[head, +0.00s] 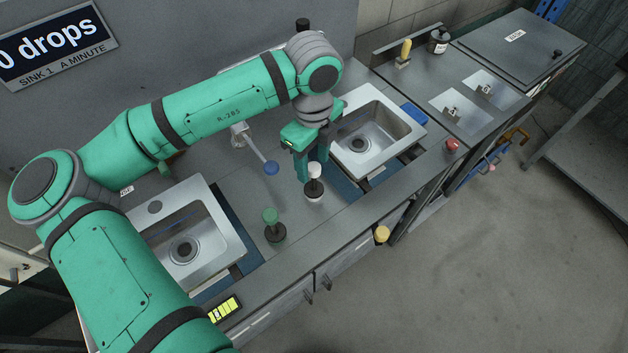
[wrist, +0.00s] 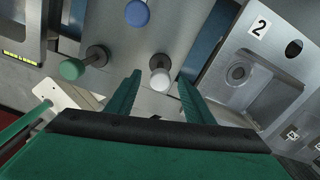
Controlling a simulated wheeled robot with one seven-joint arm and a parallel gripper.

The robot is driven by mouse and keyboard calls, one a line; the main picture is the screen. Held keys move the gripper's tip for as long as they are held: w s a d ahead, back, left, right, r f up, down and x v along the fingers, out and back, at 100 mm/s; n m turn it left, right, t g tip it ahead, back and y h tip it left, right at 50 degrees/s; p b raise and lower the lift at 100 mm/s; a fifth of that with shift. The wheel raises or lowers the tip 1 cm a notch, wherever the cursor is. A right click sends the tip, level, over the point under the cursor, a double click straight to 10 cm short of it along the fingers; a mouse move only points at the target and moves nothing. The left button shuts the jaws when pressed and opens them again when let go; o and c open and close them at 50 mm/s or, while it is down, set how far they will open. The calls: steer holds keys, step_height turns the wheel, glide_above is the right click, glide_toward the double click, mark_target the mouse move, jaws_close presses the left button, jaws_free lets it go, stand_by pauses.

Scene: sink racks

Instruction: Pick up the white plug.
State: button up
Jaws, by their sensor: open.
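The white plug (head: 314,170) stands upright on the grey counter between the two sinks, its white knob above a dark, pale-rimmed base. In the wrist view the white plug (wrist: 160,81) shows its round knob and dark base between the finger lines. My gripper (head: 311,169) points down at it from above. The fingers are open, and in the wrist view my gripper (wrist: 160,78) has one finger on each side of the knob with a gap to both. Nothing is held. Whether the fingertips are level with the knob is hard to tell.
A green plug (head: 271,218) stands left of the white one. A lever with a blue knob (head: 271,168) reaches over the counter behind. The left sink (head: 222,225) and right sink (head: 405,128) flank the counter.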

mark_target(315, 189)
steer(key=shift+s+d+f, duration=0.1)
steer(key=shift+f, duration=1.4)
steer(key=shift+s+d+f, duration=0.1)
steer(key=shift+f, duration=1.4)
steer(key=c, duration=1.1)
